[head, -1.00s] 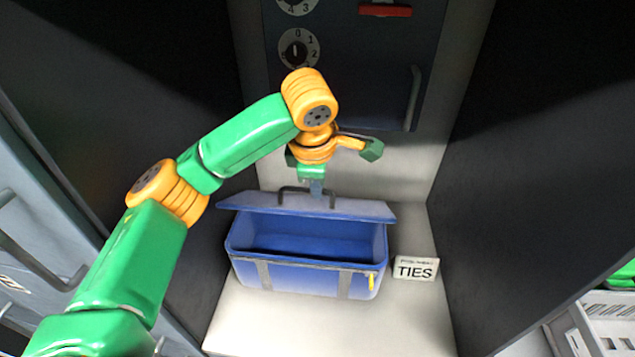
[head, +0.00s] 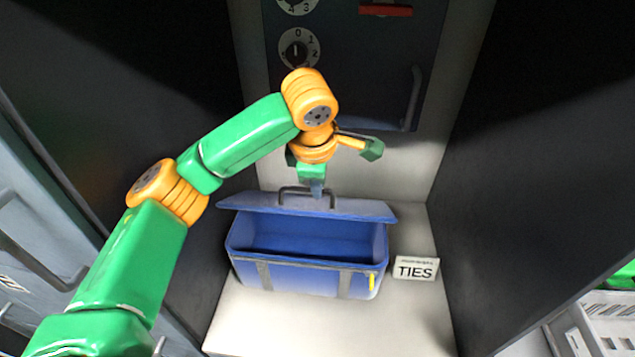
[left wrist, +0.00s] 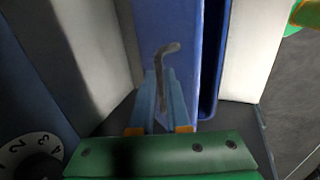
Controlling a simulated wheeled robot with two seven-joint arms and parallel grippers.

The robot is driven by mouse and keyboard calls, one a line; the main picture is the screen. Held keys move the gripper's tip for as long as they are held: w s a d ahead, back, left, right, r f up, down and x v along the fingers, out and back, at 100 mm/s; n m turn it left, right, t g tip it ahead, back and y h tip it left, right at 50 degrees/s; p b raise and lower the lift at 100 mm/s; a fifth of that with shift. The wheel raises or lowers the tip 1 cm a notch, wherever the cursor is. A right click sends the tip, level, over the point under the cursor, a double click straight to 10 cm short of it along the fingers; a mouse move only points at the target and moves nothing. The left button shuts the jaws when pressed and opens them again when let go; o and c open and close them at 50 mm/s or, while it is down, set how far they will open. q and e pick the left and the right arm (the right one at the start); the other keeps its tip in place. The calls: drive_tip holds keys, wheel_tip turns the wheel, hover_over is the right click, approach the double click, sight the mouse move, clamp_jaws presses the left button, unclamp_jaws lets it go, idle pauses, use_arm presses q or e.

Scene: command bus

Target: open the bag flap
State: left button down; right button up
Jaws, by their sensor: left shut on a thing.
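The blue bag (head: 300,281) stands on a pale surface, with grey straps and a yellow tab on its front. Its flap (head: 352,208) is raised at the back, and the dark inside shows from the front. A grey handle (head: 291,189) stands on the flap; it also shows in the left wrist view (left wrist: 167,50). My left gripper (head: 317,190) is at the flap's handle from above. In the left wrist view its two blue fingers (left wrist: 162,88) are on either side of the handle, shut on it. My right gripper is not in view.
A small TIES sign (head: 416,269) stands just right of the bag. Dark walls flank the bag on both sides. Behind it is a panel with dials (head: 299,49), a red bar (head: 385,10) and a grey handle (head: 413,98). The surface before the bag is clear.

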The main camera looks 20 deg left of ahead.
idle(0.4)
use_arm(q)
drive_tip(key=shift+w+r, duration=0.25)
drive_tip(key=shift+w, duration=0.1)
drive_tip(key=w+a+r, duration=0.2)
drive_tip(key=w, duration=0.4)
drive_tip(key=shift+w+r, duration=0.15)
drive_tip(key=shift+r, duration=0.15)
